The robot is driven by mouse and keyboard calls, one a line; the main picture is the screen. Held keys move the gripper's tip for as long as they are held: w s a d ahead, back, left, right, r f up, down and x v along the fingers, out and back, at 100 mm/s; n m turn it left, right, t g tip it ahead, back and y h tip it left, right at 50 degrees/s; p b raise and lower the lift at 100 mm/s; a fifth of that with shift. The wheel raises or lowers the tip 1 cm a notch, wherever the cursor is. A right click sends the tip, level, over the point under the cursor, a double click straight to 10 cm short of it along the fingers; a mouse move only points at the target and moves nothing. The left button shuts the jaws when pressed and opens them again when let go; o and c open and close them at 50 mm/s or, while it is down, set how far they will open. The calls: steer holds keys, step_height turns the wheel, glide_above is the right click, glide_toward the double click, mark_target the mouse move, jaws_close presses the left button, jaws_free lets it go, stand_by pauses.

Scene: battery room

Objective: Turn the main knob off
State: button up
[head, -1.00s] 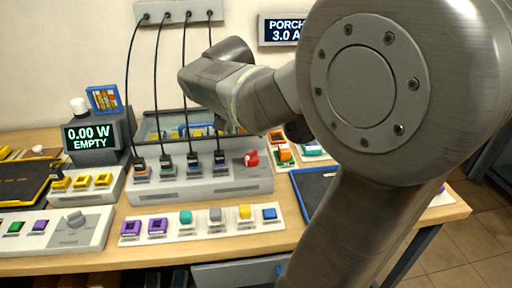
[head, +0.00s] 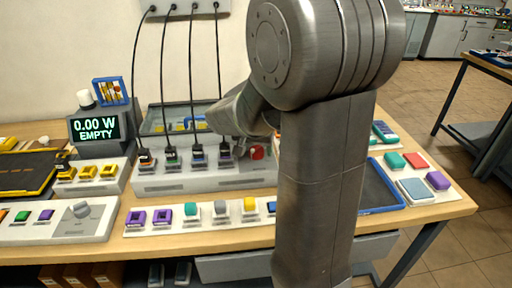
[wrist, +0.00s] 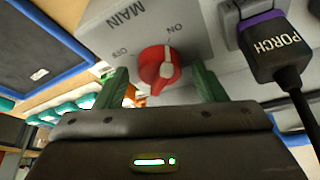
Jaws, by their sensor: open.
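The main knob (wrist: 158,68) is a round red dial with a white pointer bar, on a light grey panel marked MAIN, ON and OFF. The pointer lies toward the ON mark. In the head view the knob (head: 257,152) is a small red spot at the right end of the grey block, partly beside my arm. My gripper (wrist: 162,80) is open in the wrist view, its two green fingers on either side of the knob in the picture. I cannot tell whether they touch it. My fingers are hidden in the head view.
A black PORCH plug (wrist: 272,47) with its cable sits close beside the knob. Several cabled plugs line the grey block (head: 205,184). A display (head: 95,128) reads 0.00 W EMPTY. A blue-rimmed tray (head: 385,208) lies at the right.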

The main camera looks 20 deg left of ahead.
steer(key=c, duration=1)
steer(key=shift+o, duration=0.2)
steer(key=n+y+p, duration=0.1)
steer(key=n, duration=0.1)
steer(key=n+p, duration=0.1)
steer(key=n, duration=0.1)
steer(key=shift+d+r+n+g+y, duration=0.15)
steer(key=shift+n+g+y, duration=0.15)
steer(key=shift+y, duration=0.1)
steer(key=n+y, duration=0.1)
steer(key=n, duration=0.2)
steer(key=shift+w+g+p, duration=0.15)
steer(key=shift+g+p, duration=0.25)
steer(key=n, duration=0.1)
steer(key=n+g+b, duration=0.1)
steer(key=n, duration=0.1)
steer(key=n+y, duration=0.1)
steer(key=shift+w+d+f+n+g+b, duration=0.1)
steer(key=shift+f+n+g+b, duration=0.2)
steer(key=shift+n+b, duration=0.1)
steer(key=n+g+b, duration=0.1)
steer(key=n, duration=0.1)
steer(key=n+g+b, duration=0.1)
steer(key=n, duration=0.2)
steer(key=shift+w+r, duration=0.1)
steer(key=shift+r, duration=0.05)
steer(key=shift+n, duration=0.4)
